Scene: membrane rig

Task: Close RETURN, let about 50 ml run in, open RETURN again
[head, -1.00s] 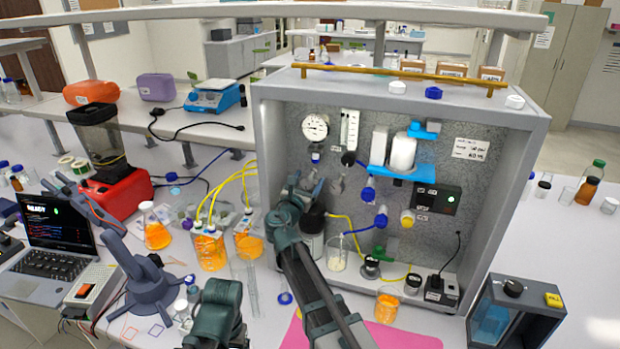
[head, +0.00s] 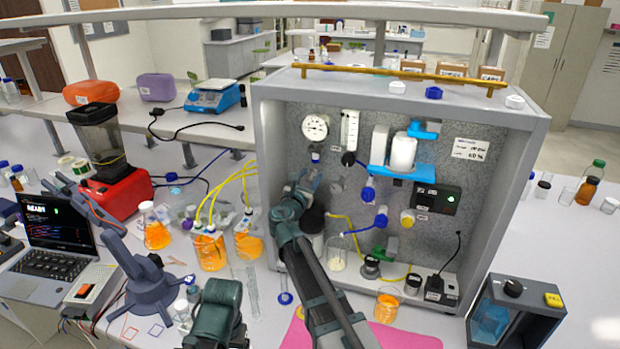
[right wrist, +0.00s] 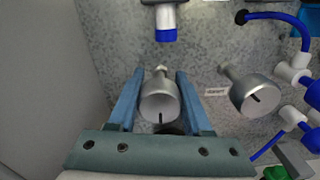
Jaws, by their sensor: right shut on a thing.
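My right gripper (right wrist: 160,102) has its two blue fingers on either side of a silver round knob (right wrist: 160,97) with a dark mark pointing downward, and is shut on it. A second silver knob (right wrist: 248,95) with a slanted mark sits to its right, and shows in the head view (head: 337,186). A small label (right wrist: 215,91) between them is too small to read, so I cannot tell which knob is RETURN. In the head view my right gripper (head: 308,180) is at the panel's left side, its fingers mostly hidden.
A pressure gauge (head: 315,127) and flow tube (head: 349,130) are above the knobs. A glass vessel (head: 337,258) with pale contents stands below. Beakers of orange liquid (head: 210,252) stand left of the grey cabinet (head: 262,150). A pink mat (head: 405,338) lies in front.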

